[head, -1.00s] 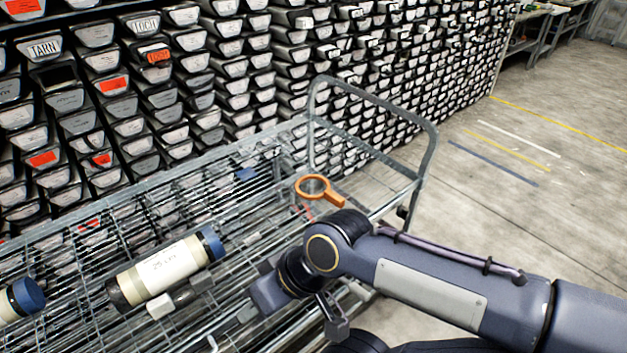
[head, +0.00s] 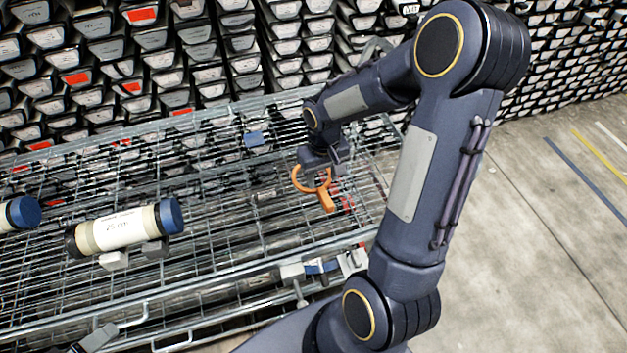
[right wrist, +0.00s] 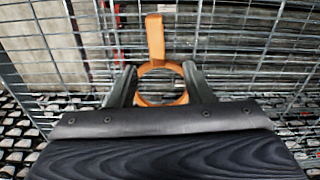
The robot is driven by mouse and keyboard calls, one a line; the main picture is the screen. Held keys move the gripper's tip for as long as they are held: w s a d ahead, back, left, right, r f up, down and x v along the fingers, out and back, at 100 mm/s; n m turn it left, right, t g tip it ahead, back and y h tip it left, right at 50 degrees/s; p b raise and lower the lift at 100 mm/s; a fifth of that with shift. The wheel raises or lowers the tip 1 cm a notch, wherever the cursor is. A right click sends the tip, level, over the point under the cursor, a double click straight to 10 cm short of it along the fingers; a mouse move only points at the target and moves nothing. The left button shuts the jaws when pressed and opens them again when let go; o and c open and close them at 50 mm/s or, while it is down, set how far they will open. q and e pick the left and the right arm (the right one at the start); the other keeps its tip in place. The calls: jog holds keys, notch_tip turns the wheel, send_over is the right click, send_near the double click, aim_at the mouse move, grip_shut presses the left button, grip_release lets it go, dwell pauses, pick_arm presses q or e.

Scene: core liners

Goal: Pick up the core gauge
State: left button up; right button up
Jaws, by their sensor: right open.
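The core gauge is an orange ring with a short flat handle (head: 327,202). It is at the right part of the wire-mesh cart top, its handle pointing toward the front. My right gripper (head: 316,172) is over the ring from above and behind. In the right wrist view the right gripper's two fingers (right wrist: 160,74) are open, one on each side of the gauge's ring, with the handle (right wrist: 155,40) pointing away. Whether the fingers touch the ring I cannot tell. A grey and dark piece (head: 95,338) at the lower left edge is perhaps my left gripper, mostly cut off.
A labelled core tube with a blue cap (head: 125,229) lies on grey supports on the cart (head: 210,285). Another blue-capped tube (head: 20,213) is at the left edge. Stacked tray ends (head: 200,60) fill the back. Open floor (head: 530,230) lies to the right.

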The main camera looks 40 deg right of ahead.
aim_at(323, 192)
jog(key=f, duration=0.4)
jog(key=f+p, duration=0.1)
jog(key=f, duration=0.1)
jog(key=shift+w+d+f, duration=0.1)
jog(key=shift+d+f, duration=0.2)
jog(key=shift+f, duration=0.35)
grip_shut()
jog(key=shift+r, duration=0.1)
